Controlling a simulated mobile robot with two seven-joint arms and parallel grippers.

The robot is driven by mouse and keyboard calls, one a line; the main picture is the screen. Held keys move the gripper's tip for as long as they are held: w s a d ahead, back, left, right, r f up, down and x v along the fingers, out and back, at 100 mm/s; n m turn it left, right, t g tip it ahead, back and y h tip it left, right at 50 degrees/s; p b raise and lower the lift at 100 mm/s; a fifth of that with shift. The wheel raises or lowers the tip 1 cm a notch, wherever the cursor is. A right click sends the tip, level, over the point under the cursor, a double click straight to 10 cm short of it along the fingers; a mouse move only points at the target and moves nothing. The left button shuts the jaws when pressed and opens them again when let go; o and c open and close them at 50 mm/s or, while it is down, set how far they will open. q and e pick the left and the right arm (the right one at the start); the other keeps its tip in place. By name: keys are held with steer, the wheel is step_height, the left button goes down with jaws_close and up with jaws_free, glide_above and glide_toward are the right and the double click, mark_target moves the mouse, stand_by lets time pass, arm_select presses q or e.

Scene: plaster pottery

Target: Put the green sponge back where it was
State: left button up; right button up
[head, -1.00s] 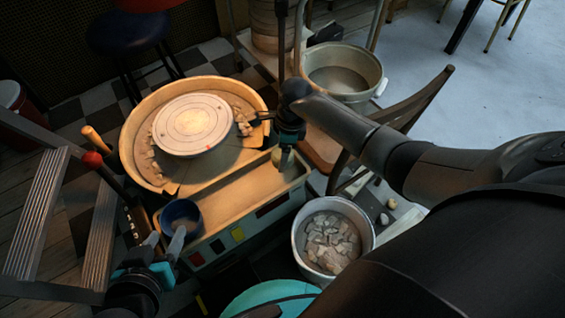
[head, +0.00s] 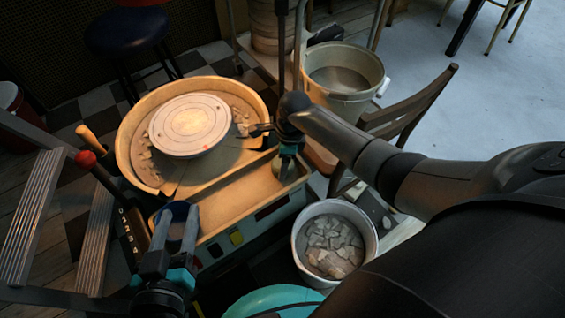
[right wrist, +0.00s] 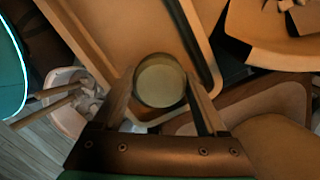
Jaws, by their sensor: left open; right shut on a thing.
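The green sponge, a round dull olive piece, is between the fingers of my right gripper (right wrist: 160,95) in the right wrist view (right wrist: 161,82). In the head view the sponge (head: 284,165) shows only partly below that gripper, over the right end of the tan deck (head: 235,200) of the pottery wheel. I cannot tell whether it touches the deck.
The wheel basin (head: 125,150) holds a pale round wheel head (head: 190,125) with clay scraps around it. A white bucket of clay pieces (head: 368,222) stands front right; another bucket (head: 345,75) and a wooden chair (head: 420,100) stand behind. A stepladder (head: 95,245) stands at left.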

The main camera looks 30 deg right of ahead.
steer(key=shift+f, duration=0.15)
steer(key=o, duration=1.1)
